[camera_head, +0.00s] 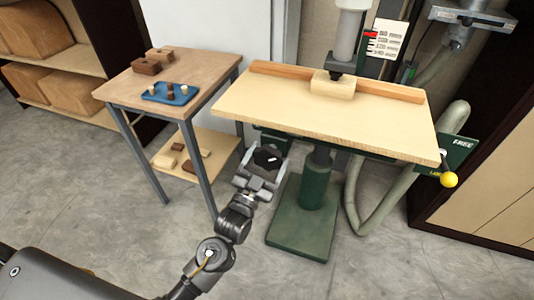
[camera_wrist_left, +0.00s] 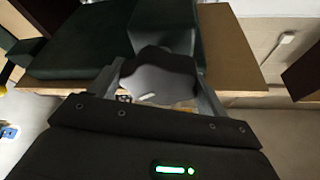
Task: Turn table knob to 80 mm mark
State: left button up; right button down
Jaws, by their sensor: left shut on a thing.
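The black table knob (camera_head: 267,157) sits under the front edge of the wooden machine table (camera_head: 330,108). It has a lobed rim and a short white line on its face. My left gripper (camera_head: 263,165) is at the knob, with its two fingers on either side of it. In the left wrist view the knob (camera_wrist_left: 160,76) fills the space between the fingers, and the gripper is shut on it. A scale card (camera_head: 389,40) with several marks stands behind the table, with a red pointer (camera_head: 371,34) near its upper part. Its numbers are too small to read surely. My right gripper is out of view.
A side table (camera_head: 200,72) with a blue tray (camera_head: 170,93) and brown blocks stands at the left. A lever with a yellow ball (camera_head: 449,180) is at the right, beside a green plate (camera_head: 461,150). A grey hose (camera_head: 352,200) hangs behind the green column (camera_head: 314,190).

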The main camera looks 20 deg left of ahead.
pick_arm(q)
jog(key=shift+r, duration=0.1)
jog(key=o, duration=1)
jog(key=shift+c, duration=0.2)
jog(key=shift+s, duration=0.1)
jog(key=shift+s+a+f, duration=0.1)
jog(key=shift+s+f, duration=0.2)
jog(key=b+v, duration=0.2)
jog(key=v, duration=0.8)
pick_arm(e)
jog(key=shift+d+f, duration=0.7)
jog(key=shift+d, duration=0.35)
